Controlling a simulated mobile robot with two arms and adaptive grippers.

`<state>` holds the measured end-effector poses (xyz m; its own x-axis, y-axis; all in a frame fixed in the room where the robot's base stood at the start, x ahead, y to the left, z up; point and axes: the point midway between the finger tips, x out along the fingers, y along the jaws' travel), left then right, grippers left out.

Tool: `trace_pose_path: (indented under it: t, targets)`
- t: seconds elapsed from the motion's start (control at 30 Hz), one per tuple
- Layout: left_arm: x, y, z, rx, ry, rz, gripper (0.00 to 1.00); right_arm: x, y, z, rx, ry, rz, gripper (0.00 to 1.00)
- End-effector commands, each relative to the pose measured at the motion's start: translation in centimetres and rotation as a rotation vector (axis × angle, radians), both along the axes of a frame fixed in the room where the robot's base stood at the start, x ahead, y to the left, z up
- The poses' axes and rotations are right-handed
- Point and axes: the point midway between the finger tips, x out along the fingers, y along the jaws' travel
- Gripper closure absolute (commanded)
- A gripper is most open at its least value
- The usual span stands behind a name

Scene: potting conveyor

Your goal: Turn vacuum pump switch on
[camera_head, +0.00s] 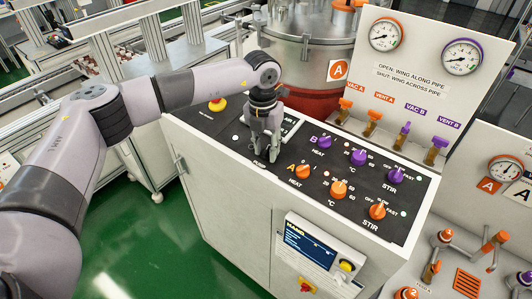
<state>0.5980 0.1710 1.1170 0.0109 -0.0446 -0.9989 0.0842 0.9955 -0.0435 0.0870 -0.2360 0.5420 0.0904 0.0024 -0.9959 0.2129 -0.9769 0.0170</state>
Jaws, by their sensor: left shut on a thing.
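My left gripper (264,155) points down at the left part of the black control panel (283,217). Its fingers are shut on a small part at the panel, which I take to be the vacuum pump switch. The fingers hide most of that switch, so I cannot tell its position. A small white label, too small to read surely, lies just in front of the fingertips. My right gripper is not in view.
Close right of the gripper are the purple heat knob B (324,142) and orange heat knob A (303,172). A steel vessel (306,50) stands behind, and a gauge board (420,85) rises at the right.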

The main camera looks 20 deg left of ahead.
Motion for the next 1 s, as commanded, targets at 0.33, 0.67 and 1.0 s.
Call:
trace_pose_path:
  t: [0.33, 0.67, 1.0]
  targets:
    - [0.1, -0.1, -0.5, 0.05, -0.023, -0.324, 0.99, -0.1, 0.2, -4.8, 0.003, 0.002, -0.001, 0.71]
    - [0.0, -0.1, -0.2, 0.092, -0.038, -0.59, 0.99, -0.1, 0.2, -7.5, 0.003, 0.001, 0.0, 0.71]
    - [0.0, -0.1, 0.0, 0.116, -0.046, -0.744, 0.99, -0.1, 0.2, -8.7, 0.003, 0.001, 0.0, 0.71]
